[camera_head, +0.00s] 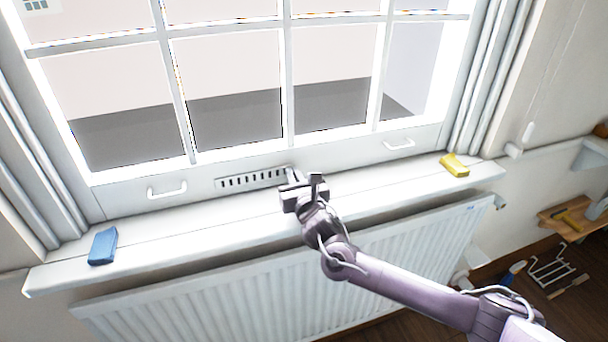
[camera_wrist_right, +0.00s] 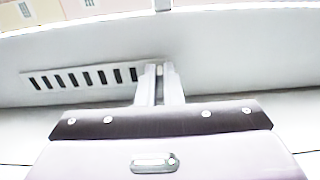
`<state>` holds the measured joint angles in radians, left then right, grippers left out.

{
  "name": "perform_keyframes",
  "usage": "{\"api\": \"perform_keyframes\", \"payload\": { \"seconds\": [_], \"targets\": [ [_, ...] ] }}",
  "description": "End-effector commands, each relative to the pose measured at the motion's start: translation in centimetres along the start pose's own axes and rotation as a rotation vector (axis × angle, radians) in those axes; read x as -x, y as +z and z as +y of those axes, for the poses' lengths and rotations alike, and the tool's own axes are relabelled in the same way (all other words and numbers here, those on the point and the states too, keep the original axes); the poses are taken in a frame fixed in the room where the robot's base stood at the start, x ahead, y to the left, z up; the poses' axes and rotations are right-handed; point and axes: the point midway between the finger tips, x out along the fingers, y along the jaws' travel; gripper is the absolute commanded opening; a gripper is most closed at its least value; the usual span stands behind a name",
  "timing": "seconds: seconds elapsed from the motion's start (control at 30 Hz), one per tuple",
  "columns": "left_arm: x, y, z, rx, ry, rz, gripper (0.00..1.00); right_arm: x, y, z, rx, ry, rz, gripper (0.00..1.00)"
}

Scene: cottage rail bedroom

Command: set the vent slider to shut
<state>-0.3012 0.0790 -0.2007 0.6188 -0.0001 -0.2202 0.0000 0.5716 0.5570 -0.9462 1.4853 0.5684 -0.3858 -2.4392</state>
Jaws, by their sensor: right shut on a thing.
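The vent (camera_head: 252,179) is a pale plate with a row of dark slots, set low in the window frame above the sill. In the right wrist view the vent (camera_wrist_right: 85,78) lies to the left of my fingers, and its dark slots show. My right gripper (camera_head: 293,178) is at the vent's right end, and in the wrist view its fingers (camera_wrist_right: 159,75) are shut on a small knob there, the vent slider (camera_wrist_right: 158,70). The fingers hide most of the slider. My left gripper is not in view.
A blue block (camera_head: 103,246) lies at the sill's left end and a yellow block (camera_head: 454,165) at its right. White sash handles (camera_head: 167,190) stick out on both sides of the vent. A radiator (camera_head: 210,295) stands below the sill (camera_head: 210,224).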

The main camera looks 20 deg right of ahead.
Motion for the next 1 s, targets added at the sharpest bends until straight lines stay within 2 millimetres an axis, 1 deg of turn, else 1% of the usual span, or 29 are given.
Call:
{"api": "perform_keyframes", "payload": {
  "seconds": [0.03, 0.27, 0.3, 0.43, 0.67, 0.77, 0.87, 1.0],
  "targets": [
    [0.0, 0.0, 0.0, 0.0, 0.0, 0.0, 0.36, 0.0, 0.0, 0.4, -0.001, 0.003, -0.001, 0.0],
    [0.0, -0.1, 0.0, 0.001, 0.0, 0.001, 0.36, 0.0, 0.0, 0.5, 0.0, 0.006, 0.0, 0.0],
    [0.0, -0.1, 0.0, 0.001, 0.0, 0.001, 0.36, 0.0, 0.0, 0.6, 0.0, 0.006, 0.0, 0.12],
    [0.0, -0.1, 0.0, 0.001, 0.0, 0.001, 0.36, 0.0, 0.0, 0.5, 0.0, 0.005, 0.0, 0.29],
    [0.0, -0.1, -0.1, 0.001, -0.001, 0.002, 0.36, 0.0, 0.0, 0.4, 0.0, 0.003, 0.0, 0.29],
    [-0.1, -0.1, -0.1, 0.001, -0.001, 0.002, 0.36, 0.3, 0.0, 0.3, 0.001, 0.003, 0.0, 0.29],
    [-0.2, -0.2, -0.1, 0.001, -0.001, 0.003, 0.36, 1.3, -0.1, 0.4, 0.002, 0.004, 0.001, 0.29],
    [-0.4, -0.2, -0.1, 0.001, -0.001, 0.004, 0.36, 3.6, -0.2, 0.4, 0.001, 0.006, 0.002, 0.29]
  ]
}}
